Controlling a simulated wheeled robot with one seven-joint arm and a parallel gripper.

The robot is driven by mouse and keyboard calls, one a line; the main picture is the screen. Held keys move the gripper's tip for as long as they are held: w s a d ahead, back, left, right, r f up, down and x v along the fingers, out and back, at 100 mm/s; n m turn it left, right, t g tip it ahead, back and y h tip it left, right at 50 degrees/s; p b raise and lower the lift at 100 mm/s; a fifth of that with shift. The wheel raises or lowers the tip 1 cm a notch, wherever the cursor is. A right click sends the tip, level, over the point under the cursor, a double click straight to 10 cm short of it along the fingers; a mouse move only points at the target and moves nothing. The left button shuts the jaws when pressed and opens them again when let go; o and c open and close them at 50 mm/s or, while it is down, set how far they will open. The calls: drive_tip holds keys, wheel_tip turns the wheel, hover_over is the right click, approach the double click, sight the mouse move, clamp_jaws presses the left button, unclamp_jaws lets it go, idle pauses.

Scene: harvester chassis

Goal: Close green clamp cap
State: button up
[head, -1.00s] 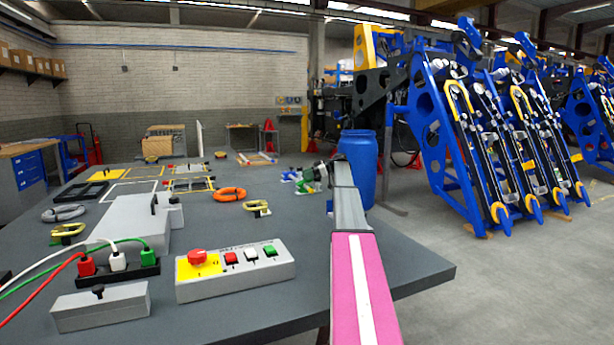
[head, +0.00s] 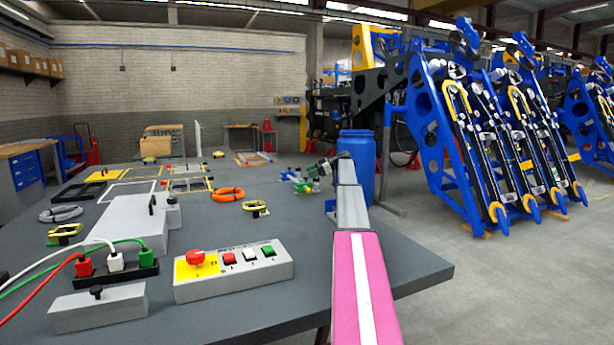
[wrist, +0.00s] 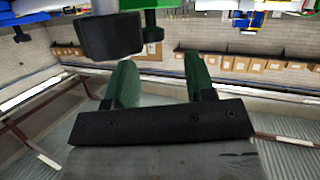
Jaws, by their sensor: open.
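The green clamp (head: 303,187) is a small shape near the table's far right edge in the head view, beside a blue one (head: 289,176). Its cap cannot be made out at this size. My gripper (head: 319,170) is at the end of my arm, just over and right of the green clamp, partly overlapping it. In the wrist view my gripper (wrist: 159,62) has its two green fingers apart with nothing between them. A green part (wrist: 150,3) and a dark block (wrist: 110,37) lie beyond the fingertips at the top; no contact shows.
The grey table (head: 235,310) carries a button box (head: 235,272), an orange cable coil (head: 228,194) and a yellow-black part (head: 255,208). A blue barrel (head: 356,160) stands beyond my arm. Bare tabletop lies left of my arm.

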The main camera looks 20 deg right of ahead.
drive_tip(key=v, duration=0.7)
drive_tip(key=shift+s+d, duration=0.15)
drive_tip(key=shift+d, duration=0.2)
drive_tip(key=shift+r, duration=0.1)
